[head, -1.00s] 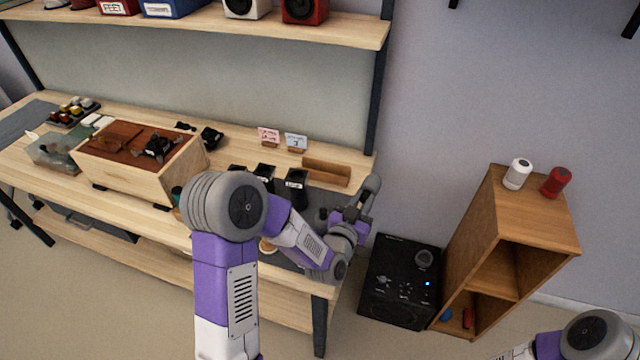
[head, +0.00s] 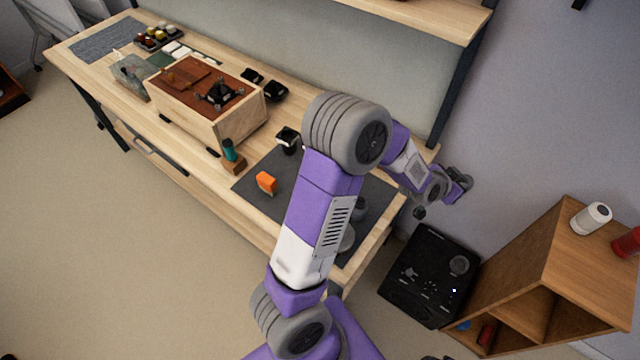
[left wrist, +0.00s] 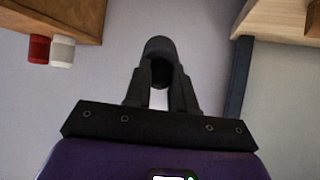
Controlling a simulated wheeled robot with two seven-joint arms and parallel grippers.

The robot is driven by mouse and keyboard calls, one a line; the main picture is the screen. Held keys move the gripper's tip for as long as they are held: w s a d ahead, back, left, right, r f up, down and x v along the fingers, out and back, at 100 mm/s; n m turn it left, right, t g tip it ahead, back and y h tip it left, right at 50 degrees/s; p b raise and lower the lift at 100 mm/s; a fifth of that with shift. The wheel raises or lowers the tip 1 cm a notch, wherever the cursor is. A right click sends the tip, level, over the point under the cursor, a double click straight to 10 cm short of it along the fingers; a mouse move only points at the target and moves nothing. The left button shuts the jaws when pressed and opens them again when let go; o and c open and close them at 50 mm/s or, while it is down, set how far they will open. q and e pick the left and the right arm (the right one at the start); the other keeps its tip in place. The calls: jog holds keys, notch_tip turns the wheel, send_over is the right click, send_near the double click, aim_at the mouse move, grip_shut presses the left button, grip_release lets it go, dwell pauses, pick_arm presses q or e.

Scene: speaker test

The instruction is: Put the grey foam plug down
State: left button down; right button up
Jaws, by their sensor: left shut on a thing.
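My left gripper (head: 458,187) is out past the right end of the workbench, in front of the wall. In the left wrist view the left gripper (left wrist: 160,92) is shut on a dark, rounded cylinder, the grey foam plug (left wrist: 159,50), with a hollow or darker end showing. In the head view the plug is small and hard to tell from the dark fingers. It is held in the air and touches no surface that I can see. My right gripper is not in view.
A black speaker box (head: 432,278) with a round grey part stands below my left gripper. A wooden shelf unit (head: 540,262) at right carries a white canister (head: 591,218) and a red one (head: 627,243).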

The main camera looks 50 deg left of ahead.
pick_arm(q)
jog(key=s+a+r+n+g+y+p, duration=0.1)
jog(key=s+a+r+n+g+p, duration=0.15)
jog(key=s+a+g, duration=0.45)
jog(key=s+a+r+n+g+p, duration=0.2)
jog(key=s+a+r+g+p, duration=0.2)
jog(key=s+a, duration=0.3)
jog(key=f, duration=0.3)
jog(key=f+b, duration=0.1)
jog(key=f, duration=0.2)
jog(key=w+a+f, duration=0.1)
jog(key=f, duration=0.3)
jog(key=shift+w+a, duration=0.1)
jog(key=c, duration=0.9)
grip_release()
jog(key=shift+c, duration=0.2)
jog(key=shift+r, duration=0.15)
